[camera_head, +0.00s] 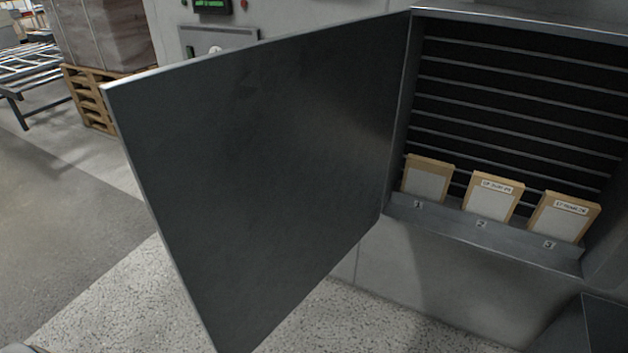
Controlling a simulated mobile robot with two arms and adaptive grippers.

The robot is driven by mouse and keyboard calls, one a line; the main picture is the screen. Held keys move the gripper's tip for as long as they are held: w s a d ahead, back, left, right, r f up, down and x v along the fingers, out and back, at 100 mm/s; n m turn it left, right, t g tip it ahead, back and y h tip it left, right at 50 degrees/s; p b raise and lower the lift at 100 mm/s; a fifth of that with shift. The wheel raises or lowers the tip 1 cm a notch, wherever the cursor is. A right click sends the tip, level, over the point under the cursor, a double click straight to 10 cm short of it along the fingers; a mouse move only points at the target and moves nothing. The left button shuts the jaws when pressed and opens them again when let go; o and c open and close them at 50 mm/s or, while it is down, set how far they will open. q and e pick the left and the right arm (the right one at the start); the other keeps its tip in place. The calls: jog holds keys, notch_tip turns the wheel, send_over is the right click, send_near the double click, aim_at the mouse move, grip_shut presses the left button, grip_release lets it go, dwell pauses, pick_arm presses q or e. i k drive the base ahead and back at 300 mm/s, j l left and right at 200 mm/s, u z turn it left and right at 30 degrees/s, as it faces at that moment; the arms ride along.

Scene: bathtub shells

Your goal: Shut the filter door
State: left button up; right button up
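The filter door (265,170) is a large dark grey panel. It stands wide open, swung out to the left from the left edge of the filter compartment (515,110). The compartment has dark horizontal slats at its back. Three framed filters stand in it, a left one (427,180), a middle one (492,199) and a right one (563,217), above the labels 1, 2 and 3. Neither of my grippers can be made out in the head view.
A control panel with a green display (210,5) is on the machine wall behind the door. A wooden pallet (90,98) with wrapped boxes and a metal roller frame (28,68) stand at the far left. Speckled floor (110,295) lies open left of the door.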

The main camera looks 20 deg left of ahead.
aim_at(257, 167)
jog(key=k+j+z, duration=0.2)
jog(key=j, duration=0.15)
jog(key=j+z, duration=0.15)
jog(key=j, duration=0.25)
jog(key=k+j+z, duration=0.35)
jog(key=j, duration=0.3)
jog(key=i+j+z, duration=0.1)
jog(key=j+z, duration=0.35)
jog(key=j, duration=1.3)
